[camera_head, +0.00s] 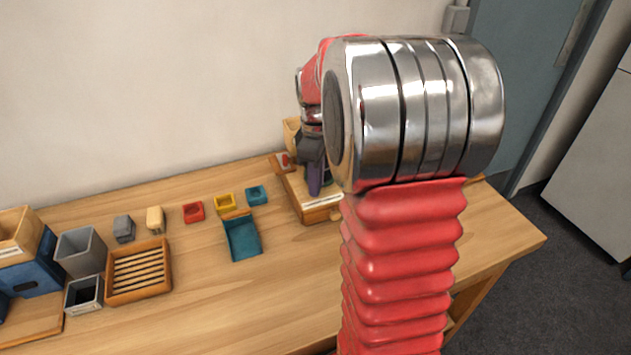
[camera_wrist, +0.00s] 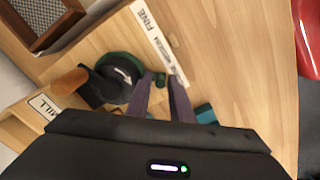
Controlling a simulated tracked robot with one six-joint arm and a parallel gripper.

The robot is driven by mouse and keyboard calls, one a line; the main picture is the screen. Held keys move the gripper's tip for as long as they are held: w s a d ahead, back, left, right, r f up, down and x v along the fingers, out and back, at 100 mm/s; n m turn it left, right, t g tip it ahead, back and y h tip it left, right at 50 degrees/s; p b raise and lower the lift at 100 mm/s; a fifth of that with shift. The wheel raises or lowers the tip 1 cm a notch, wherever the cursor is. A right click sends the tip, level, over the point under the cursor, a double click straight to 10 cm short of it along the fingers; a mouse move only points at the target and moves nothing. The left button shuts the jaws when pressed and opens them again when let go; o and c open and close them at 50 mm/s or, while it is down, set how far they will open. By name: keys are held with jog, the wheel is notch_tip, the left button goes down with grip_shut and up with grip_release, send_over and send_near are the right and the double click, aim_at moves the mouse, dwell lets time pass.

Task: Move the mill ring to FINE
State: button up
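The mill ring (camera_wrist: 121,76) is a dark disc with a green rim and a white curved arrow, seen in the wrist view. A small green peg (camera_wrist: 160,80) stands at its right. My gripper (camera_wrist: 161,79) has its two purple-grey fingers apart, one on each side of the peg; contact is not clear. A white label strip (camera_wrist: 158,40) reads FINE at its upper end; its lower lettering is too small to read. In the head view my gripper (camera_head: 314,190) is over the wooden mill stand (camera_head: 316,214), and my arm hides much of the mill.
A MILL label (camera_wrist: 43,107) and a brown handle (camera_wrist: 69,80) lie left of the ring. In the head view, a teal scoop (camera_head: 242,239), a slatted wooden tray (camera_head: 139,271) and small coloured blocks stand left of the mill. The front middle of the table is clear.

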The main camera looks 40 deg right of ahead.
grip_shut()
dwell(0.5)
